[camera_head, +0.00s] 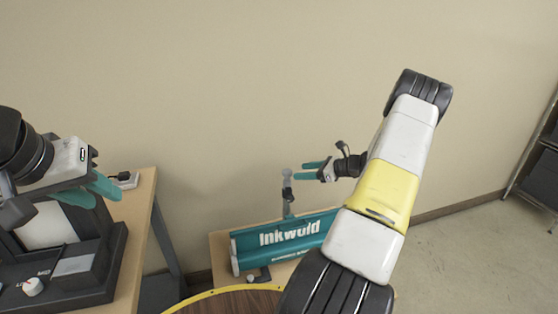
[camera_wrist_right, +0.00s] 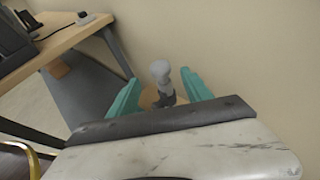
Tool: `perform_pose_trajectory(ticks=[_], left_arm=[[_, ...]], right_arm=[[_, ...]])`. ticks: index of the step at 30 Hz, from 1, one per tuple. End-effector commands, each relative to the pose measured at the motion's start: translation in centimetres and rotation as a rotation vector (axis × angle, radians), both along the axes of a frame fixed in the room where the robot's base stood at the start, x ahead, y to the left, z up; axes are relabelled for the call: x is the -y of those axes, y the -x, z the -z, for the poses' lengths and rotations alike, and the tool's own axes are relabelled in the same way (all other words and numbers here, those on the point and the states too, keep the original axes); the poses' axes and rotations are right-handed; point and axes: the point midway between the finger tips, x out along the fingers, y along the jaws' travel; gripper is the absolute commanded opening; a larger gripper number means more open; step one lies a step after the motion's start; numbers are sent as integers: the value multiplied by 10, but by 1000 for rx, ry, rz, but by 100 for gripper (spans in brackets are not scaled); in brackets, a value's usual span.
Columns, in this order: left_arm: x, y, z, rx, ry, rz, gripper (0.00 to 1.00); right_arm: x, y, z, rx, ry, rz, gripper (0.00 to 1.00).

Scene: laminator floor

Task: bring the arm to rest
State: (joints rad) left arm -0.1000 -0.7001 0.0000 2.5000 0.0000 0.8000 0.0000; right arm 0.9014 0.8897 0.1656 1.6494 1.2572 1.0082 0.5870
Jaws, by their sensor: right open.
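My right gripper (camera_head: 312,170) has teal fingers and reaches to the left from my raised white and yellow arm. In the right wrist view my right gripper (camera_wrist_right: 158,92) has its two teal fingers apart, with a grey knob (camera_wrist_right: 160,71) showing between them.
A wooden workbench (camera_head: 138,215) with a black machine (camera_head: 75,265) stands at the left. A round brown top with a yellow rim (camera_head: 225,300) is in front. A dark shelf (camera_head: 540,165) stands right.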

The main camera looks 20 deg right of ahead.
Motion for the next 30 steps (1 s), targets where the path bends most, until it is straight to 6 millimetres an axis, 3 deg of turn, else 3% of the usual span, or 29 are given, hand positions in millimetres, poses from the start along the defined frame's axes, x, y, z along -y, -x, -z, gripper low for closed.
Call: perform_pose_trajectory(ticks=[5, 8, 14, 21, 30], left_arm=[[0, 0, 0, 0, 0, 0, 33], [0, 0, 0, 0, 0, 0, 33], [0, 0, 0, 0, 0, 0, 33], [0, 0, 0, 0, 0, 0, 33], [0, 0, 0, 0, 0, 0, 33]], right_arm=[[-2, 0, -2, 2, 6, -7, 58], [-15, -1, -17, 15, 49, -54, 58], [-79, 14, -80, 87, 274, -306, 58], [-156, 61, -154, 218, 601, -652, 58], [-220, 145, -222, 427, 1001, -1037, 58]])
